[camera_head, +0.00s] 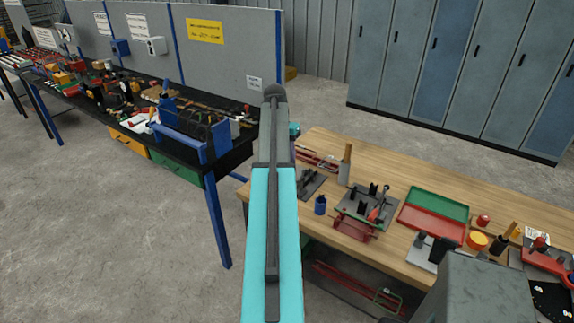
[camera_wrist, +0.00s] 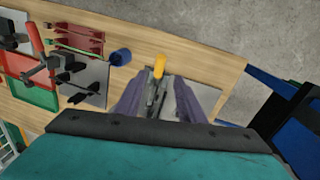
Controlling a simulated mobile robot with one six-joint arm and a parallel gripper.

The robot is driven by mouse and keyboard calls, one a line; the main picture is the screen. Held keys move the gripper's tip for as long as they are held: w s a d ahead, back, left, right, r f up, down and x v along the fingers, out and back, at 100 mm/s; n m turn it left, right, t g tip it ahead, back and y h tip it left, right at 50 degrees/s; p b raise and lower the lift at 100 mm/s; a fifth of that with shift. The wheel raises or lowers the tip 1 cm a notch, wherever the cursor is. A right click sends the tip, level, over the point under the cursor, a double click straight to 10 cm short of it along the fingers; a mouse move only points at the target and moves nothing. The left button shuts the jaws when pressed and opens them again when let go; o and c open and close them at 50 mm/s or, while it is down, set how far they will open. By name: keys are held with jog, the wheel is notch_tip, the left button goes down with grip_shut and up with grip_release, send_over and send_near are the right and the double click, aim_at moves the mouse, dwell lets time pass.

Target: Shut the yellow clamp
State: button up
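The yellow clamp shows in the wrist view, its yellow handle tip (camera_wrist: 159,65) pointing away beyond my fingers and its grey metal linkage below. It sits on a grey plate (camera_wrist: 187,93) on the wooden bench. My gripper (camera_wrist: 160,94) is open, with one finger on each side of the linkage. I cannot tell whether either finger touches it. In the head view, the grey plate (camera_head: 314,183) with dark clamp parts shows just right of my arm. The yellow handle cannot be made out there, and my fingers are hidden behind my arm.
A blue cup (camera_wrist: 120,56) stands close to the clamp. A red-handled clamp (camera_wrist: 35,40) and red and green trays (camera_wrist: 30,80) lie farther left in the wrist view. In the head view, a cluttered black bench (camera_head: 190,150) stands at left. Bare floor lies between the benches.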

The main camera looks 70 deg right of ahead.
jog(key=r, duration=0.2)
jog(key=w+r+p, duration=0.1)
jog(key=r, duration=0.2)
jog(key=shift+r, duration=0.15)
